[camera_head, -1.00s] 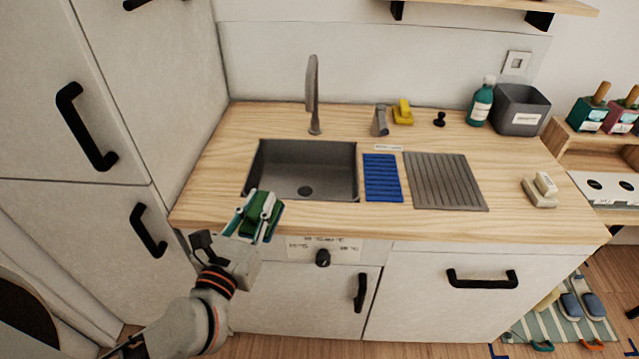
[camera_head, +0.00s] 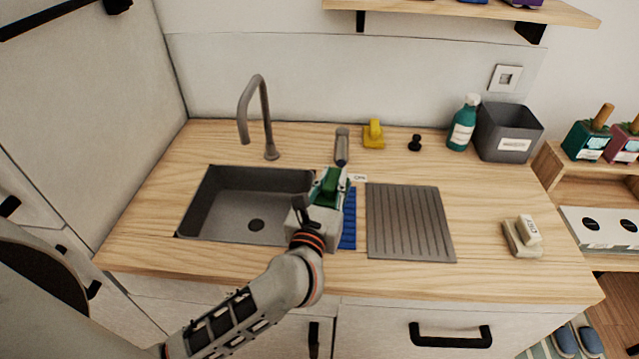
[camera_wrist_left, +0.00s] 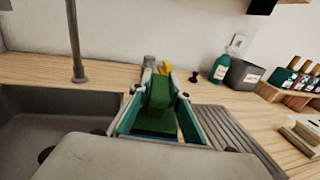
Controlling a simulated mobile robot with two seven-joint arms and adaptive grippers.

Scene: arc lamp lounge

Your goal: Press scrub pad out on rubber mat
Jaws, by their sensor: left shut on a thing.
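A green scrub pad (camera_head: 329,184) is held between the fingers of my left gripper (camera_head: 331,179), which is shut on it. In the left wrist view the pad (camera_wrist_left: 156,112) sits between the two fingers. A blue ribbed rubber mat (camera_head: 349,222) lies on the counter just right of the sink. My gripper and pad cover most of the mat from the head camera. I cannot tell whether the pad touches it. My right gripper is in neither view.
The sink (camera_head: 215,213) with its tap (camera_head: 266,120) is left of the mat. A grey ribbed drainboard (camera_head: 410,222) is right of it. Behind stand a grey upright object (camera_head: 342,145), a yellow item (camera_head: 373,134), a teal bottle (camera_head: 462,128) and a grey bin (camera_head: 505,135).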

